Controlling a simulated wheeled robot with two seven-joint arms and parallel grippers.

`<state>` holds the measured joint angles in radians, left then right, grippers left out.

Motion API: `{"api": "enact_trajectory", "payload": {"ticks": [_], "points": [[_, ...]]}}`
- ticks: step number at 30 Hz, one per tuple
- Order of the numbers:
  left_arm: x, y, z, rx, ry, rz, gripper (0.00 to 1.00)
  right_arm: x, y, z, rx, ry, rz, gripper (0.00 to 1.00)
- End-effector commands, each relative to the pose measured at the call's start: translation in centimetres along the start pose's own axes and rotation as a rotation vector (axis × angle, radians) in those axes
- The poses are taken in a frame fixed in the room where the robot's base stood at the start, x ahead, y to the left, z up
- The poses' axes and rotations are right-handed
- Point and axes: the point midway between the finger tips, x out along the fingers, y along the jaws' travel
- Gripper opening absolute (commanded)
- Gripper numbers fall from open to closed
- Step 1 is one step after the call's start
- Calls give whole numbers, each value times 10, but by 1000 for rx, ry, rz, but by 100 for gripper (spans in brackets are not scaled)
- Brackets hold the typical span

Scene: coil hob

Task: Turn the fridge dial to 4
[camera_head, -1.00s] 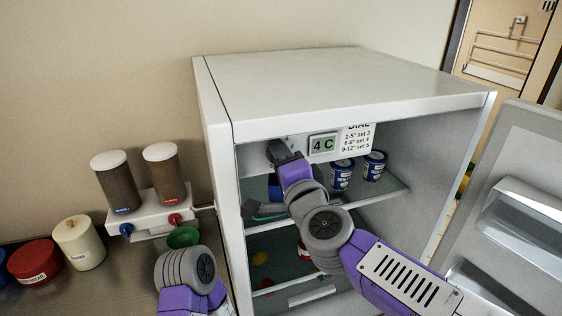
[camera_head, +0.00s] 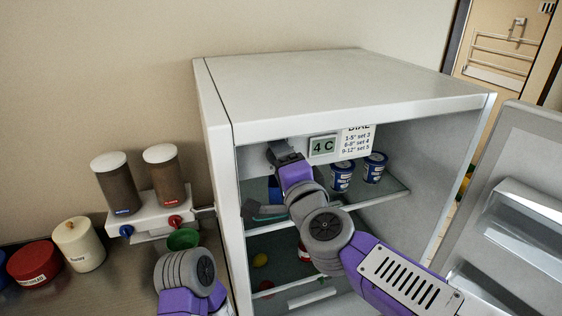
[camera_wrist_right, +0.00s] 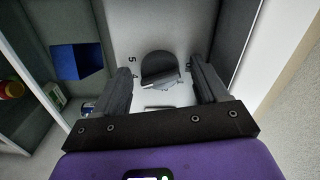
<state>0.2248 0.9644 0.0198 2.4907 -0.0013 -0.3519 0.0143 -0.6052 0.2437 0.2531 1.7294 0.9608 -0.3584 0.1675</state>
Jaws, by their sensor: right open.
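The fridge dial (camera_wrist_right: 158,66) is a dark grey round knob on the pale panel, seen in the right wrist view. Printed numbers, including a 5 and a 4, show to its left, and a 0 to its right. Which number it points to, I cannot tell. My right gripper (camera_wrist_right: 165,84) is open, with one finger on each side of the dial and gaps between. In the head view my right gripper (camera_head: 279,150) is at the panel under the fridge's top and hides the dial. My left gripper is out of view; only part of that arm shows.
A display (camera_head: 322,146) reads 4 C, beside a dial note (camera_head: 357,140) listing settings. Blue-and-white tubs (camera_head: 374,167) stand on the fridge shelf. The fridge door (camera_head: 520,200) is open at right. A dispenser (camera_head: 152,212) and jars stand on the left counter.

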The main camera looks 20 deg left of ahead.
Motion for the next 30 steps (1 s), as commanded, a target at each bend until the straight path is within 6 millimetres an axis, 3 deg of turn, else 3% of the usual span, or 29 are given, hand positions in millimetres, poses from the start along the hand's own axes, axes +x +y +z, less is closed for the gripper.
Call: {"api": "enact_trajectory", "payload": {"ticks": [5, 12, 18, 30], "points": [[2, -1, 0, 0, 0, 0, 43, -12, 0, 0, -1, 0, -2, 73], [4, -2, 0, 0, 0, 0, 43, -50, -1, 0, -1, 1, -3, 73], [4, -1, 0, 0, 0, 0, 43, -71, 0, 0, -1, 0, -1, 73], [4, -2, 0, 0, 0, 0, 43, -75, 1, 0, -1, 0, 1, 73]]}}
